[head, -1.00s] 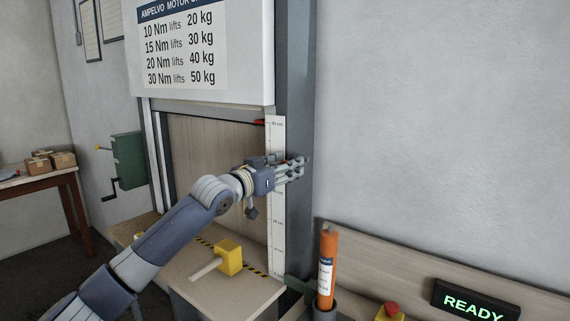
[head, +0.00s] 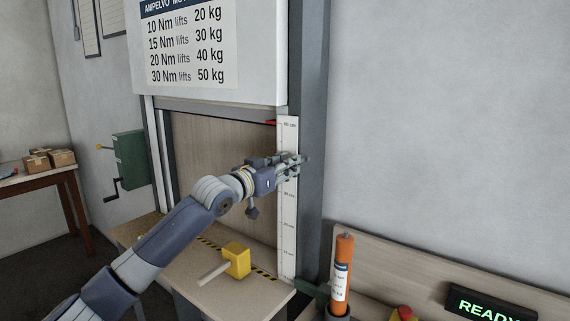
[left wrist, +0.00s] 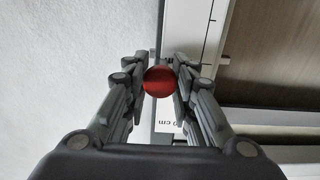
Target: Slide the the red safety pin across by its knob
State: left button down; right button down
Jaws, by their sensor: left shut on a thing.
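The red round knob of the safety pin (left wrist: 158,81) shows in the left wrist view, between the two fingers of my left gripper (left wrist: 159,80). The fingers are closed in on both its sides. In the head view my left gripper (head: 299,162) reaches across the white height scale (head: 287,225) to the grey upright post (head: 311,100). The fingers hide the knob there, and I cannot see the pin's shaft. My right gripper is not in view.
A red pointer (head: 271,122) sits by the scale's top. Below my arm, a yellow block with a handle (head: 237,260) rests on the bench. An orange cylinder (head: 342,270) stands right of the post, near a lit READY sign (head: 487,304).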

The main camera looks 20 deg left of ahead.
pick_arm(q)
jog(key=shift+w+a, duration=0.15)
jog(key=shift+a, duration=0.45)
jog(key=shift+d+r, duration=0.1)
jog(key=shift+d, duration=0.15)
jog(key=c, duration=1.8)
grip_release()
jog(key=shift+d+r+y, duration=0.1)
jog(key=shift+d+y, duration=0.2)
jog(key=o, duration=0.5)
jog(key=shift+a, duration=0.25)
jog(key=shift+a+f, duration=0.2)
jog(key=shift+d, duration=0.15)
jog(key=shift+s+d, duration=0.15)
jog(key=shift+s, duration=0.1)
jog(key=v, duration=1.2)
jog(key=shift+w+a+f, duration=0.15)
jog(key=shift+a, duration=0.25)
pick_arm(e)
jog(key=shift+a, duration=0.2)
